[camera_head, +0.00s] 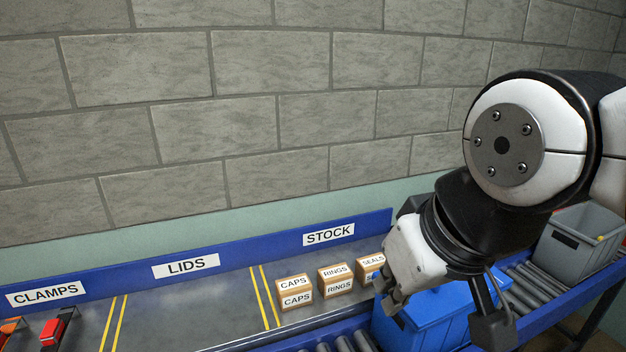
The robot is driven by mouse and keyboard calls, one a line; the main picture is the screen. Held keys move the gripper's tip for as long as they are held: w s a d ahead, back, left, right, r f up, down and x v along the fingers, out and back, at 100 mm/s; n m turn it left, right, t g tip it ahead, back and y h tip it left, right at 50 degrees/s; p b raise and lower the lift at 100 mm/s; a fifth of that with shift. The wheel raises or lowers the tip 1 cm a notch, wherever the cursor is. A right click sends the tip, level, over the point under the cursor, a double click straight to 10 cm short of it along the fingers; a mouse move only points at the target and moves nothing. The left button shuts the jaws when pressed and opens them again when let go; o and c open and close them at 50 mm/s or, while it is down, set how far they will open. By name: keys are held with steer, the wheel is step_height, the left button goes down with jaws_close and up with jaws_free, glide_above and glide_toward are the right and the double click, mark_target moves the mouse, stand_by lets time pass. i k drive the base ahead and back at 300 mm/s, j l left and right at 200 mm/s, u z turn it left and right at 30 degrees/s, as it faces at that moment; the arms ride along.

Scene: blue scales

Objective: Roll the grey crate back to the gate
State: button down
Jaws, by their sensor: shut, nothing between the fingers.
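My gripper (388,298) is shut and empty, pointing down over the left side of a blue crate, well left of the grey crate. I cannot tell whether it touches the blue crate. No gate can be made out.
The blue crate (424,326) stands on the conveyor between my gripper and the grey crate. Rollers (530,284) show between the crates. Small boxes marked CAPS (295,291), RINGS (336,280) and SEALS (371,264) sit at STOCK. A blue rail runs behind, before a block wall.

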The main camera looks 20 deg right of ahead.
mark_target(578, 241)
steer(key=z, duration=1.9)
steer(key=i+l, duration=0.45)
steer(key=i, duration=0.15)
steer(key=i+l, duration=0.4)
steer(key=i, duration=0.15)
steer(key=i+l, duration=0.45)
steer(key=i, duration=0.15)
steer(key=i+l, duration=0.4)
steer(key=i, duration=0.15)
